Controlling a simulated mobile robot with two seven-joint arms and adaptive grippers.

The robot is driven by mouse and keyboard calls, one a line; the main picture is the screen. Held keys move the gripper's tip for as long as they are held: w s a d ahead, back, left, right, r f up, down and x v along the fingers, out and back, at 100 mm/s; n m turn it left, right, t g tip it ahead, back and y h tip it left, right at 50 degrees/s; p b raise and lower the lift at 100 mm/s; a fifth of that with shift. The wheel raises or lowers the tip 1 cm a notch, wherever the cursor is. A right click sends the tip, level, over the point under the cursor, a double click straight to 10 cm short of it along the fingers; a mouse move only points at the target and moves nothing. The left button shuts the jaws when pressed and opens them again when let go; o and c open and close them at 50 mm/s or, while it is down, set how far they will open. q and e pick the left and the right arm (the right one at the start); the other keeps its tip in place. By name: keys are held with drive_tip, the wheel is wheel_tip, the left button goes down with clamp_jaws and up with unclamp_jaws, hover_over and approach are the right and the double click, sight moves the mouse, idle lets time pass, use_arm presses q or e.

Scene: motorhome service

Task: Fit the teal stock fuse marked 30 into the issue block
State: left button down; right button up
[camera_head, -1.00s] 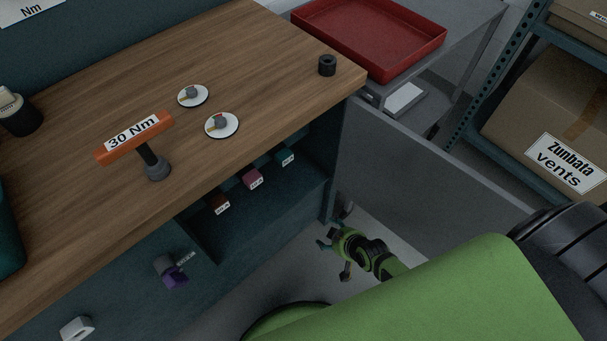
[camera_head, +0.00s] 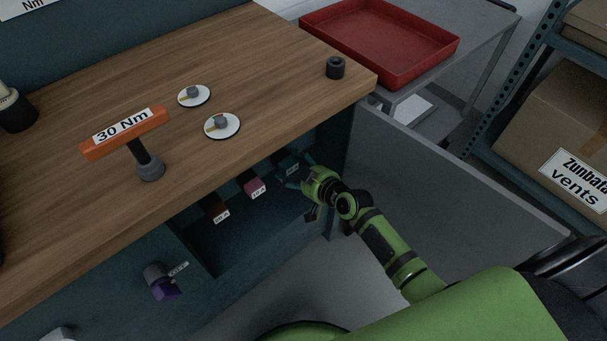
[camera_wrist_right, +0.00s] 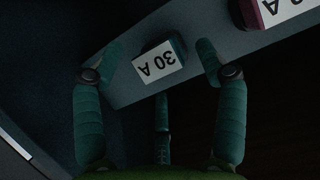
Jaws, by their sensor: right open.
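The teal fuse (camera_wrist_right: 177,45) with a white "30 A" label sits on a shelf inside the bench in the right wrist view. It shows small and partly covered in the head view (camera_head: 287,161). My right gripper (camera_wrist_right: 162,60) is open, with a finger on each side of the fuse and gaps between. In the head view the right gripper (camera_head: 290,177) reaches into the bench's open front. My left gripper is not in view. I cannot tell which thing is the issue block.
A pink fuse (camera_head: 254,186) and a dark red fuse (camera_head: 217,211) sit left of the teal one. A purple piece (camera_head: 167,290) is on the bench front. The wooden top (camera_head: 270,60) overhangs the shelf. A grey panel (camera_head: 440,185) stands right of my arm.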

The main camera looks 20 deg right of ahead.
drive_tip(key=shift+w+a+f, duration=0.15)
drive_tip(key=shift+w, duration=0.15)
clamp_jaws()
idle(0.3)
drive_tip(key=shift+s+d, duration=0.3)
drive_tip(key=shift+s, duration=0.3)
drive_tip(key=c, duration=1)
unclamp_jaws()
clamp_jaws()
drive_tip(key=shift+s+d+p, duration=0.2)
drive_tip(key=shift+s, duration=0.5)
drive_tip(key=shift+s+d+p, duration=0.25)
drive_tip(key=shift+s, duration=0.4)
drive_tip(key=shift+s+d+p, duration=0.2)
drive_tip(key=shift+s, duration=0.5)
